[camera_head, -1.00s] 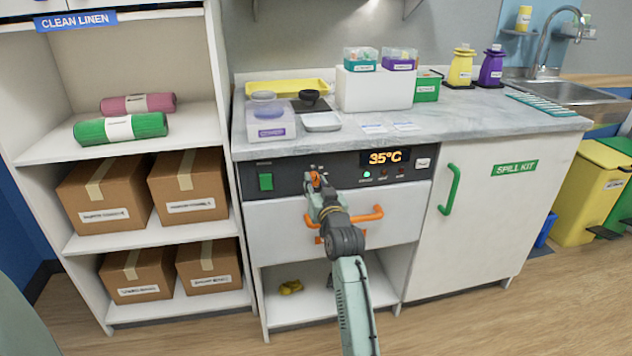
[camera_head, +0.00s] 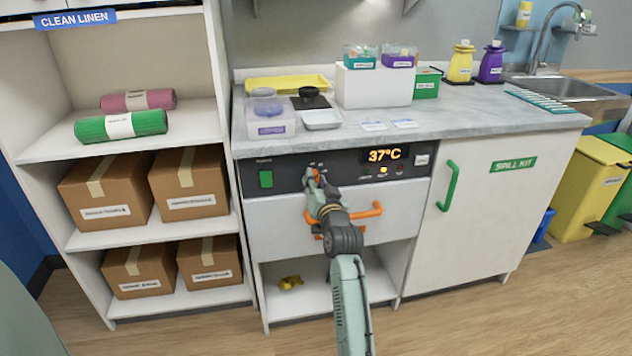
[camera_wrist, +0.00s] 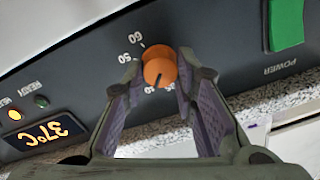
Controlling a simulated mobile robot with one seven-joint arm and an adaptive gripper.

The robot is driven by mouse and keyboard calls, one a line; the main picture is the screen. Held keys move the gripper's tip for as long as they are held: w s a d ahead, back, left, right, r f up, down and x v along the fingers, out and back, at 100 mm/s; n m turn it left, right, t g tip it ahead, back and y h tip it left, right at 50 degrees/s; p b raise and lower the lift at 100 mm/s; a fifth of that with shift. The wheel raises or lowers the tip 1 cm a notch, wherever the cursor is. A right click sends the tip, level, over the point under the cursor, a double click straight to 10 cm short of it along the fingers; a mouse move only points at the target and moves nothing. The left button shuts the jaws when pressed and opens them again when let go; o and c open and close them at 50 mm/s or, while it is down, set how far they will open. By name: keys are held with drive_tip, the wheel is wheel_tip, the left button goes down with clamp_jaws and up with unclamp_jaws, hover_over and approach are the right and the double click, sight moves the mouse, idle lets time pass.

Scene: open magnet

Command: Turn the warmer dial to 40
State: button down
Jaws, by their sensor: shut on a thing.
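The warmer's dark control panel (camera_head: 340,172) has a display (camera_head: 386,155) reading 37°C. It also shows tilted upside down in the wrist view (camera_wrist: 43,133). The orange dial (camera_wrist: 159,68) sits on the panel between my fingers, with 50 and 60 legible beside it; lower scale numbers are partly hidden. The dial's dark pointer line points toward the bottom of the wrist view. My gripper (camera_head: 314,177) is shut on the dial, one finger on each side; the dial is mostly hidden by it in the head view.
A green power switch (camera_head: 265,179) is left of the dial. A drawer with an orange handle (camera_head: 365,211) lies below the panel, close to my arm. The counter above holds a clear box (camera_head: 270,122), a tray and bottles. A spill-kit cabinet (camera_head: 500,215) stands at right.

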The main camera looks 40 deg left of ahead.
drive_tip(key=c, duration=1.3)
unclamp_jaws()
drive_tip(key=shift+s+d, duration=0.1)
drive_tip(key=v, duration=1.1)
drive_tip(key=shift+s+d, duration=0.2)
drive_tip(key=shift+d, duration=0.15)
